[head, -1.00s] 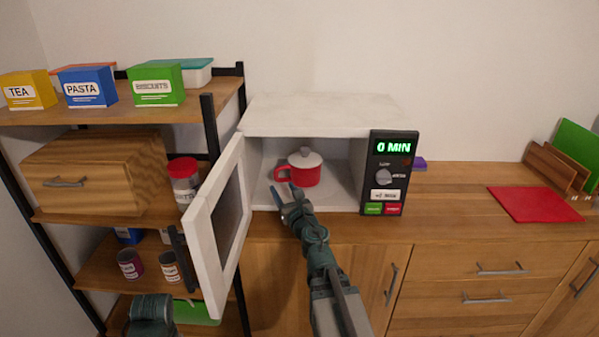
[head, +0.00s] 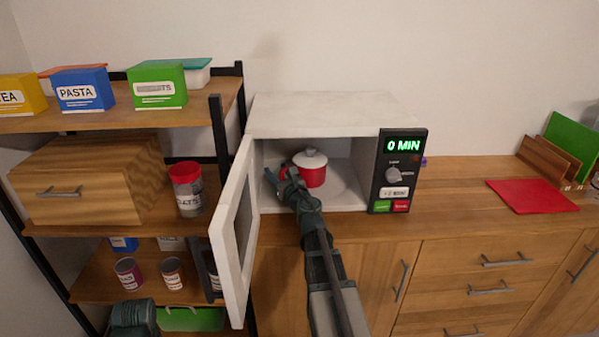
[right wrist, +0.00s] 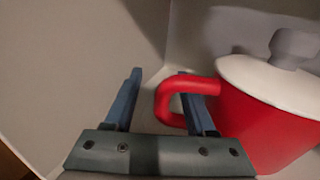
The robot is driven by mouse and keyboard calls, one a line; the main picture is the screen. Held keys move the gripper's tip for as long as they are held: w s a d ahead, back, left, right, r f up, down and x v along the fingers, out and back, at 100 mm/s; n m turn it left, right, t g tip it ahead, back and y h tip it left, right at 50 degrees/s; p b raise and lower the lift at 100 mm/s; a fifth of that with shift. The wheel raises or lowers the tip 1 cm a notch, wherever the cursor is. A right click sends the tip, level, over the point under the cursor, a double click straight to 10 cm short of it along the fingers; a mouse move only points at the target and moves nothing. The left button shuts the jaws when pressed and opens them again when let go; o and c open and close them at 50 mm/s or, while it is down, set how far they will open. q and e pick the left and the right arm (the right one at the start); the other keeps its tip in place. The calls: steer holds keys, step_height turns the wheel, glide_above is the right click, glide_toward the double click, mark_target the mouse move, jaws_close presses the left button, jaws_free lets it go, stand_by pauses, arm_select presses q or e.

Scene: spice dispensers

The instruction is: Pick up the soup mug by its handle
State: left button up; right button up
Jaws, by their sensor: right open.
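The red soup mug (head: 313,177) with a white lid (head: 310,159) stands upright inside the open microwave. My right gripper (head: 281,176) is inside the microwave at the mug's left side, open. In the right wrist view, the mug (right wrist: 265,125) is at the right and its red handle (right wrist: 168,98) reaches left between the spread fingers of my right gripper (right wrist: 158,75). The right finger shows through the handle loop and beyond its upper bar; the left finger is outside, apart from the handle. Only a dark part of my left arm shows at the bottom left of the head view.
The microwave (head: 330,112) has its door (head: 236,245) swung open at the left, beside my right arm. A shelf with boxes and jars stands left. A red board (head: 532,196) lies on the counter (head: 455,190), which is mostly clear right of the microwave.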

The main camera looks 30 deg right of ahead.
steer(key=shift+w+d, duration=0.15)
steer(key=shift+w, duration=0.15)
steer(key=shift+s, duration=0.15)
steer(key=shift+c, duration=0.2)
jaws_close()
stand_by(0.9)
